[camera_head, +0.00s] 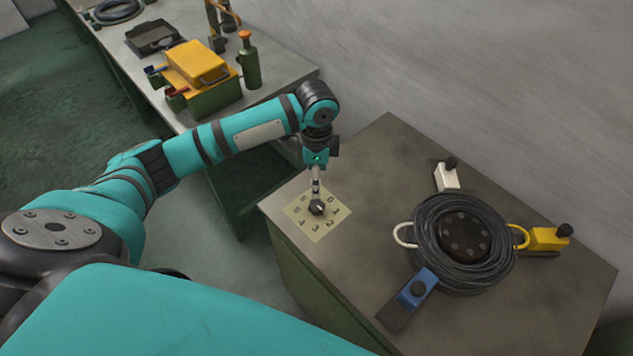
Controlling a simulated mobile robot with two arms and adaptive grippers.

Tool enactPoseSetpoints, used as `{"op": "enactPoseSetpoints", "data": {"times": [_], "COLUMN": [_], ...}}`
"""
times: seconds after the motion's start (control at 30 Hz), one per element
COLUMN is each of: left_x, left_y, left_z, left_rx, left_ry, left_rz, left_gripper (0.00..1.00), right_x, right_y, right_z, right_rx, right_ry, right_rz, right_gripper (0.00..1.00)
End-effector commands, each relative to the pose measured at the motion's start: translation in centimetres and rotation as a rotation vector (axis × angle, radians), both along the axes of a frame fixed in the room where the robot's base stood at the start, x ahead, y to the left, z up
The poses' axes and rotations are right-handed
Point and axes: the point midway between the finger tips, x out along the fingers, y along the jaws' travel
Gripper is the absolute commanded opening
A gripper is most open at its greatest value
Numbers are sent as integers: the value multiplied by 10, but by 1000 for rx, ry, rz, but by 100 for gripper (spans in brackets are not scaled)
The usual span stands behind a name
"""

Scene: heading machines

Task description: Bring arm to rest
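My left arm (235,133) is teal and black and reaches in from the left across to the green cabinet's grey top (365,165). My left gripper (316,195) points down at a small dark knob (317,208) in the middle of a pale yellow square plate with numbers (319,230). The fingers look close together, at or just above the knob. They are too small to tell whether they touch or grip it. My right gripper is not in view.
A black cable coil (431,245) lies on the cabinet top, with white (446,178), yellow (543,239) and blue (418,287) clamp-like parts around it. A long bench behind holds a yellow-topped toolbox (197,63), a green bottle (249,65) and a dark tray (155,37). A wall stands behind.

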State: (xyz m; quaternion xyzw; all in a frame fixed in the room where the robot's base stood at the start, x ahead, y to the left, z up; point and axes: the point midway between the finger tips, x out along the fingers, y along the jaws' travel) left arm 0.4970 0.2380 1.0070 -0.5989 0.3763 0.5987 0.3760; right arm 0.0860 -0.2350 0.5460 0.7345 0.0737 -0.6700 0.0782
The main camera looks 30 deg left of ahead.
Motion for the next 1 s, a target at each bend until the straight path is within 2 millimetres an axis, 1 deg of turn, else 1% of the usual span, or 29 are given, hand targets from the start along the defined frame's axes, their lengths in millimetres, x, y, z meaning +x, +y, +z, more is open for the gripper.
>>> {"op": "enactPoseSetpoints", "data": {"times": [0.47,0.57,0.67,0.77,0.8,0.9,1.0], "left_x": [0,-3,-17,-44,-57,-89,-118], "left_y": [0,-5,-25,-59,-74,-101,-113], "left_z": [1,-3,-16,-34,-40,-48,-50], "left_rx": [0,-5,-33,-91,-122,-197,-254], "left_ry": [-1,-1,-12,-42,-58,-106,-147], "left_rz": [1,-2,-4,16,39,136,276], "left_gripper": [62,62,62,62,62,62,62], "right_x": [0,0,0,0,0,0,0], "right_y": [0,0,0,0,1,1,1], "right_z": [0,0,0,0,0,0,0], "right_rx": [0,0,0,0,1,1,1], "right_ry": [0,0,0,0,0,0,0], "right_rz": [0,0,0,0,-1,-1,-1], "right_gripper": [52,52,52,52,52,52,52]}}
